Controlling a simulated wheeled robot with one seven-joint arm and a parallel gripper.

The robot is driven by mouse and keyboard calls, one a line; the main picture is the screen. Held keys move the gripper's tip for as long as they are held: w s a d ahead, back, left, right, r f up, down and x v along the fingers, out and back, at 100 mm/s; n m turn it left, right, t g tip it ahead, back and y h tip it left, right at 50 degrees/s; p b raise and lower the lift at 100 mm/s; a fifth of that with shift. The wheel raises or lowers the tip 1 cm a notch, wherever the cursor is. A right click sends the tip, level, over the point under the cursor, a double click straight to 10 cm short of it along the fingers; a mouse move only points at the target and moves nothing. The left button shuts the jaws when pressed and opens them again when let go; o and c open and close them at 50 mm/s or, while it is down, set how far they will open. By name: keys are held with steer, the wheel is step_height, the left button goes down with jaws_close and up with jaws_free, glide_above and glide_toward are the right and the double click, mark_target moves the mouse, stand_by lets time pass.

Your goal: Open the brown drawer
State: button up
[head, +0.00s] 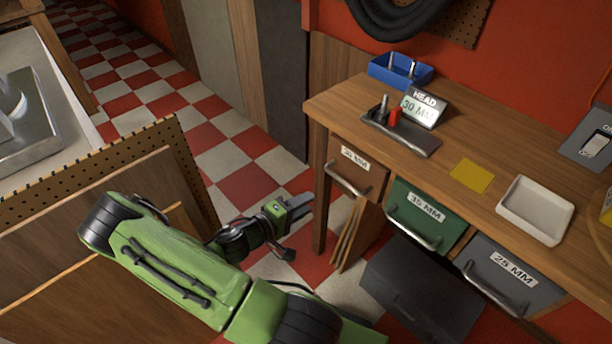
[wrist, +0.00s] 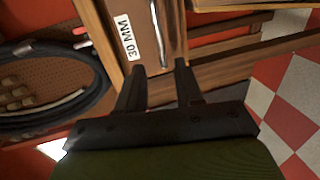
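The brown drawer (head: 362,172) is at the left end of the row under the workbench top, and its front looks flush with the bench. Its metal bar handle (head: 346,184) is on the front, below a white label. In the wrist view the brown drawer's front (wrist: 112,22) carries a label reading 30 MM, with the handle (wrist: 155,30) beside it. My gripper (head: 306,204) is to the left of the drawer and a little lower in the head view. In the wrist view my gripper (wrist: 160,68) is open and empty, its fingers pointing towards the handle's near end, apparently short of it.
A green drawer (head: 422,212) and a grey drawer (head: 508,275) sit to the right. The workbench (head: 470,130) carries a blue bin (head: 400,72), a dark tool tray (head: 402,139) and a white tray (head: 534,211). Checkered floor (head: 240,150) lies clear behind my gripper.

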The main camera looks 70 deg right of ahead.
mark_target(341, 182)
steer(key=x, duration=0.5)
steer(key=b+x, duration=0.1)
steer(key=x, duration=0.4)
steer(key=b+x, duration=0.1)
steer(key=x, duration=0.4)
steer(key=shift+w+d, duration=0.1)
steer(key=shift+d, duration=0.35)
steer(key=shift+c, duration=0.5)
jaws_close()
